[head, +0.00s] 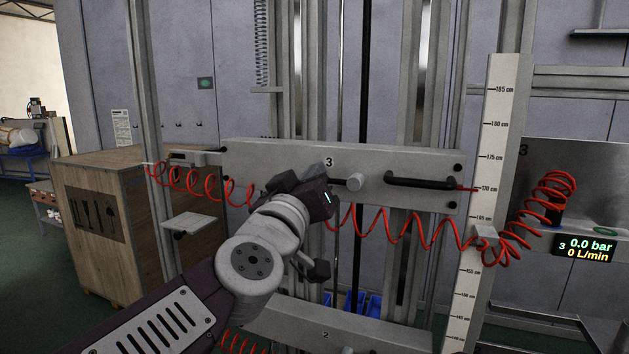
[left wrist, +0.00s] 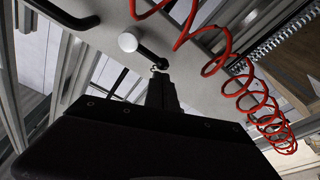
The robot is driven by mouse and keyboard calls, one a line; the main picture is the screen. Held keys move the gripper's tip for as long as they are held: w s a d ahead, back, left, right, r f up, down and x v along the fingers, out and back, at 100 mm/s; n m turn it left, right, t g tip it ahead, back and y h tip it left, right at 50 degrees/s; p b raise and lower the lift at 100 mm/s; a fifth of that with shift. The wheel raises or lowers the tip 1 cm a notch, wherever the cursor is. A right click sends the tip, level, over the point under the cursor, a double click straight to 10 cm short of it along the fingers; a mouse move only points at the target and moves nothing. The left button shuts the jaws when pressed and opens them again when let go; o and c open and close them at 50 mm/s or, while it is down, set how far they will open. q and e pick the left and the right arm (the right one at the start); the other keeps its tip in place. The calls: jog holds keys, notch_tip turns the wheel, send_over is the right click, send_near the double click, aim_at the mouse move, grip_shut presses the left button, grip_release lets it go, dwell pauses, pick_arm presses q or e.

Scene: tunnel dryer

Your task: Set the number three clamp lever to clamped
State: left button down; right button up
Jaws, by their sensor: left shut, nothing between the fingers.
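The grey plate (head: 262,155) marked 3 spans the upright frame in the head view. A pale round hub (head: 355,182) sits on its face, with a short black lever (head: 338,181) running left from it. In the left wrist view the pale hub (left wrist: 128,42) and the black lever (left wrist: 151,55) show just beyond my fingers. My left gripper (left wrist: 160,76) is shut and empty, its tips close to the lever's end; I cannot tell whether they touch. In the head view my left wrist partly covers the lever's left side. My right gripper is not in view.
A black bar handle (head: 420,182) is fixed right of the hub. A coiled red hose (head: 385,228) hangs across the plate's front, near my left arm. A wooden crate (head: 125,215) stands at left.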

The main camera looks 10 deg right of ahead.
pick_arm(q)
jog(key=shift+w+f+n, duration=0.15)
jog(key=shift+f+n, duration=0.1)
jog(key=shift+n, duration=0.25)
jog(key=shift+d+f+n, duration=0.1)
jog(key=shift+f+n, duration=0.15)
jog(key=shift+n, duration=0.15)
jog(key=s+d+f+n+g+y+p, duration=0.1)
jog(key=d+f+n, duration=0.3)
jog(key=n, duration=1.3)
jog(key=shift+s+f+g+y+p, duration=0.4)
jog(key=shift+s+f+y+p, duration=0.35)
jog(key=shift+f, duration=0.7)
jog(key=shift+s+d+n, duration=0.1)
jog(key=shift+n, duration=0.2)
jog(key=shift+f, duration=0.1)
